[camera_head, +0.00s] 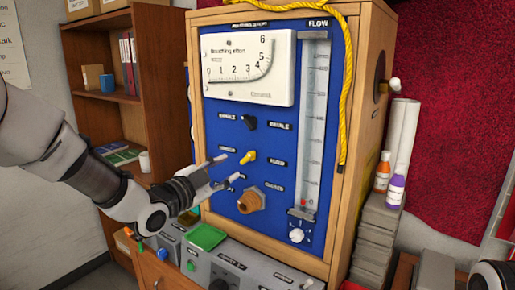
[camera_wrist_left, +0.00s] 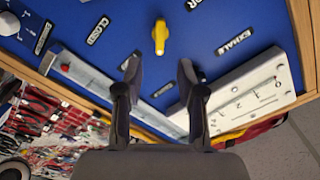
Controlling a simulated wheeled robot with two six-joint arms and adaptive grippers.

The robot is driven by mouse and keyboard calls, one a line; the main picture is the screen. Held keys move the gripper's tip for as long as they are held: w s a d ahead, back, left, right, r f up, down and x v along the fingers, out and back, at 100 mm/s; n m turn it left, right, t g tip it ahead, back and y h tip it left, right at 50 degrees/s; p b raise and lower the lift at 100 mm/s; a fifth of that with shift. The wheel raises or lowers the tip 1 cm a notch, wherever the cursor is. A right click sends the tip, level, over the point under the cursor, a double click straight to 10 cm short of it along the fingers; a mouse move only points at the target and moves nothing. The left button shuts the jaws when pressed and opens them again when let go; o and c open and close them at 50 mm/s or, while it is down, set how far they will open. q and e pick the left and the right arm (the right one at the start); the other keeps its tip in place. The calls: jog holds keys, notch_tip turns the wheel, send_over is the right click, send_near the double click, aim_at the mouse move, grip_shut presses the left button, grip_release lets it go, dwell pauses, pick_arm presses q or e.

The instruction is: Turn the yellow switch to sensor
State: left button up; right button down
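The yellow switch (camera_head: 248,157) is a small lever knob on the blue panel (camera_head: 215,150), between two small labels. In the head view its lever is tilted; I cannot tell which end points. In the left wrist view the yellow switch (camera_wrist_left: 160,38) stands upright at the top middle, beyond the fingertips. My left gripper (camera_head: 231,168) is in front of the panel, just left of and below the switch. It is open and empty, with the fingers apart in the left wrist view (camera_wrist_left: 160,70). A label ending in "OR" (camera_wrist_left: 193,4) is cut off at the top edge. My right gripper is not in view.
A black knob (camera_head: 250,122) sits above the switch and a brown hexagonal fitting (camera_head: 250,203) below it. A gauge (camera_head: 248,68) and a flow tube (camera_head: 312,120) are on the same panel. A grey control box (camera_head: 232,268) stands below.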

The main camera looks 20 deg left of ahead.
aim_at(246, 159)
pick_arm(q)
jog(key=p+x, duration=0.1)
jog(key=x, duration=0.2)
jog(key=p+x, duration=0.2)
jog(key=x, duration=0.2)
jog(key=shift+w+f, duration=0.25)
jog(key=shift+w, duration=0.1)
jog(key=shift+w+d, duration=0.1)
jog(key=shift+w, duration=0.1)
jog(key=shift+s+a, duration=0.25)
jog(key=shift+a, duration=0.05)
jog(key=shift+w, duration=0.1)
grip_shut()
